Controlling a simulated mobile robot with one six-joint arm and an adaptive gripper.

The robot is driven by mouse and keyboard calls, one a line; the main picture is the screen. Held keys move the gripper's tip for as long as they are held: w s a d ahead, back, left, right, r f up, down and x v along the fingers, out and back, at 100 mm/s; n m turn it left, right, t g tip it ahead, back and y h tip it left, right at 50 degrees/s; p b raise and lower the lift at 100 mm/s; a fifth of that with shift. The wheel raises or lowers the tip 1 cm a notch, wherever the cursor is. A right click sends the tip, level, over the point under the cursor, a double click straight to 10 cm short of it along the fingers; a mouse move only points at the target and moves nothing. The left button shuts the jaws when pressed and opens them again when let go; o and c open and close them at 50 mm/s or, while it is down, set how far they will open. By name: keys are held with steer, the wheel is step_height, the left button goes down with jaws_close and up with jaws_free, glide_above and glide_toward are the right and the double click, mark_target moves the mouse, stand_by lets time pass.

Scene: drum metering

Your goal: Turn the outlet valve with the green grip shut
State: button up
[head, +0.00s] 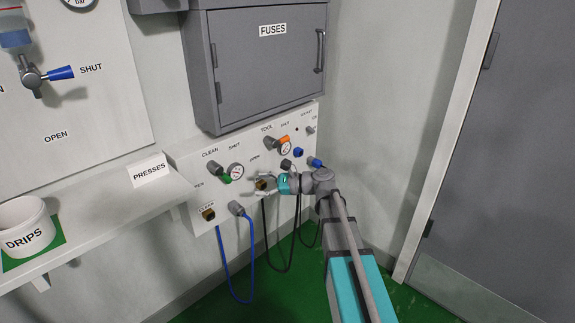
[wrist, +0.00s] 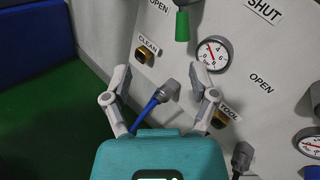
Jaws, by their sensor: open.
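The outlet valve's green grip (head: 225,180) sits on the white wall panel, left of a round gauge. It also shows at the top of the wrist view (wrist: 181,27), pointing down in the picture, with OPEN at its left and SHUT at its right. The valve's grey body is partly cut off there. My gripper (head: 263,185) is open in front of the panel, to the lower right of the green grip and apart from it. In the wrist view my gripper's fingers (wrist: 160,75) are spread, with nothing held; the green grip lies beyond the fingertips.
A grey hose plug (wrist: 170,88) with a blue hose shows between my fingers in the picture. Gauges (head: 235,171), brass outlets (head: 208,214) and an orange-grip valve (head: 283,140) crowd the panel. The FUSES cabinet (head: 262,70) juts out above. A shelf (head: 100,225) stands left.

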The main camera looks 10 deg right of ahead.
steer(key=s+d+r+n+g+h+p, duration=0.2)
steer(key=s+r+n+h+p, duration=0.3)
steer(key=p, duration=0.9)
steer(key=s+d+r+n+g+h+p, duration=0.2)
steer(key=s+r+n+h+p, duration=0.4)
steer(key=p, duration=0.8)
steer(key=shift+s+d+r+n+g+h, duration=0.3)
steer(key=shift+s+d+r+n, duration=0.2)
steer(key=shift+s+r+n, duration=1.2)
steer(key=shift+s+f+m, duration=0.3)
steer(key=shift+f+m, duration=0.05)
steer(key=shift+m, duration=0.15)
